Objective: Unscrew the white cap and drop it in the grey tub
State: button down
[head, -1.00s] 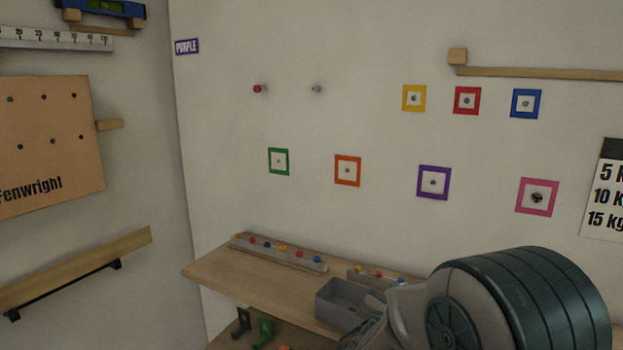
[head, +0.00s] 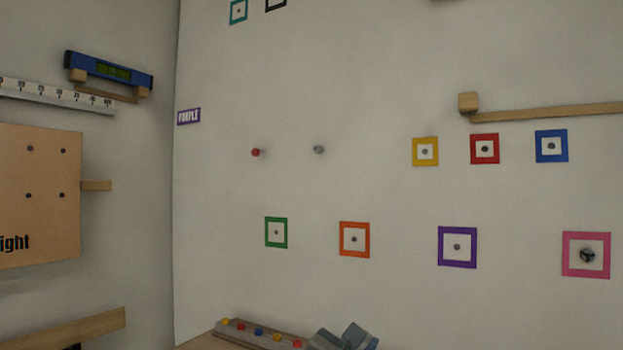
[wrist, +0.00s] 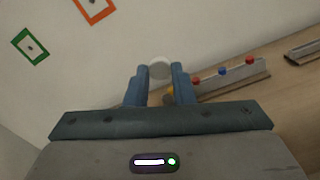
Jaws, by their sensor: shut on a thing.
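My gripper (wrist: 160,82) is shut on the white cap (wrist: 159,68), a pale round piece between the blue-grey fingertips in the wrist view. In the head view my gripper (head: 345,337) shows at the bottom edge, in front of the wall and by the shelf; the cap cannot be made out there. A grey stud (head: 319,149) sticks out of the wall well above my gripper, with no white cap seen on it. The grey tub is not in view now.
A red-ended stud (head: 255,152) is left of the grey one. Coloured square frames, including green (head: 276,232) and orange (head: 354,239), are on the wall. A rail with coloured knobs (head: 259,333) lies on the wooden shelf (wrist: 285,95), close to my gripper.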

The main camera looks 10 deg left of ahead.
notch_tip(320, 180, down, 5)
jog(key=b, duration=0.3)
jog(key=shift+r, duration=0.15)
jog(key=c, duration=1.2)
grip_release()
jog(key=shift+o, duration=0.2)
jog(key=p+v, duration=0.1)
jog(key=v, duration=1.2)
jog(key=shift+s, duration=0.4)
jog(key=shift+r, duration=0.1)
